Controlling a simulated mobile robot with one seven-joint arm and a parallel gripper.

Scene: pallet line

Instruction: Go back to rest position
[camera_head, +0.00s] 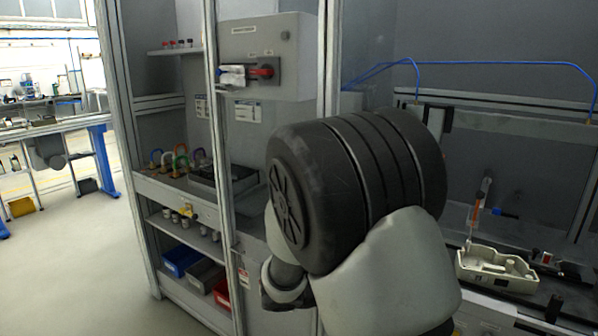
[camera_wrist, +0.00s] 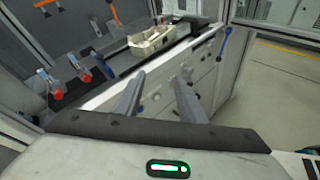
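My gripper (camera_wrist: 157,92) shows in the wrist view with its two grey fingers apart and nothing between them. It points towards the front of a workbench with a pale panel. In the head view my own arm fills the centre, folded with its big dark joint up. My gripper cannot be made out there. No object is in the grip.
A beige tray-like part (camera_head: 497,270) sits on the bench at right; it also shows in the wrist view (camera_wrist: 152,41). A cabinet with a red-handled switch box (camera_head: 266,56) and coloured bins (camera_head: 181,261) stands left. Open floor (camera_head: 92,240) lies far left.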

